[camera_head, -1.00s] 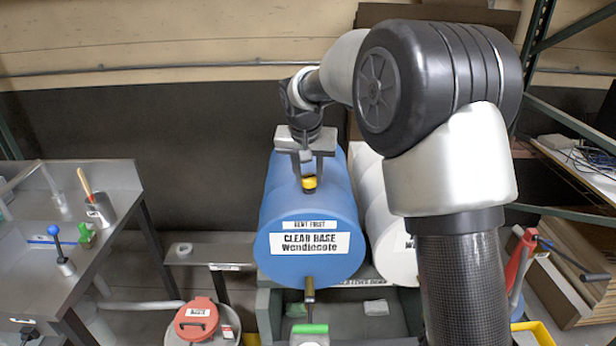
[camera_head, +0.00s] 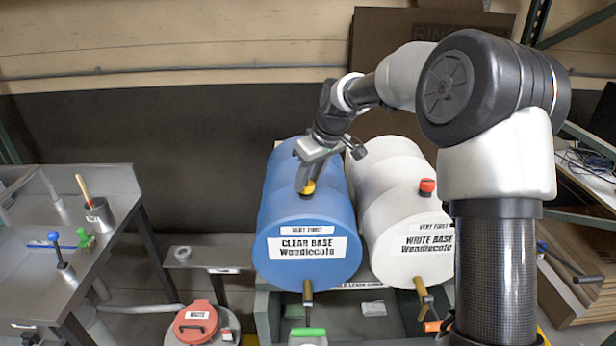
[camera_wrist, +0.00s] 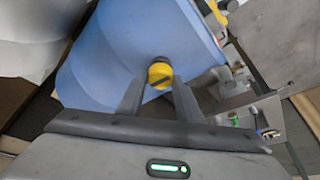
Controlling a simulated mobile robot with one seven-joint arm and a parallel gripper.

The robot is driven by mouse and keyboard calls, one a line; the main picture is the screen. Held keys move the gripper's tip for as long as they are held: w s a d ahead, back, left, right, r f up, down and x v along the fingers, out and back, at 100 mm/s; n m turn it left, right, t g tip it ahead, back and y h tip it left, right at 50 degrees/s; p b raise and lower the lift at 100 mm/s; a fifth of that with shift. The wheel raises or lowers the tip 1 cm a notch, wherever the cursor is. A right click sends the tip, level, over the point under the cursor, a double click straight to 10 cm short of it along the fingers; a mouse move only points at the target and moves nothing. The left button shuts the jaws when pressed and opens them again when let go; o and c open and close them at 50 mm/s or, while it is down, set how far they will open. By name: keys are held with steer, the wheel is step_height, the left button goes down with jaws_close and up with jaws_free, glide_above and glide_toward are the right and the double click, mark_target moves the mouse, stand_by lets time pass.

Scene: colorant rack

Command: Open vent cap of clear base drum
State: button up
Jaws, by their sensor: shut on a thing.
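The blue clear base drum (camera_head: 307,222) lies on its side on the rack, with its "CLEAR BASE Wendiecote" label facing the camera. A yellow vent cap (camera_head: 309,187) sits on top of the drum near its front end. My gripper (camera_head: 305,183) comes down on the cap from above and behind, tilted. In the wrist view, the yellow cap (camera_wrist: 160,75) lies between the two fingertips (camera_wrist: 157,82), which are shut on it. A dark bar or slot crosses the cap. I cannot tell whether the cap is loosened.
The white base drum (camera_head: 405,235) with a red vent cap (camera_head: 427,186) lies close on the right. Brass taps stick out below both drums. A red-lidded waste can (camera_head: 196,322) stands front left, and a steel bench (camera_head: 75,235) stands at left.

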steer(key=shift+n, duration=0.6)
steer(key=o, duration=1)
steer(key=shift+g, duration=0.3)
steer(key=v, duration=1.7)
steer(key=shift+s+d+r+b, duration=0.15)
steer(key=shift+d+b, duration=0.15)
steer(key=shift+b, duration=0.05)
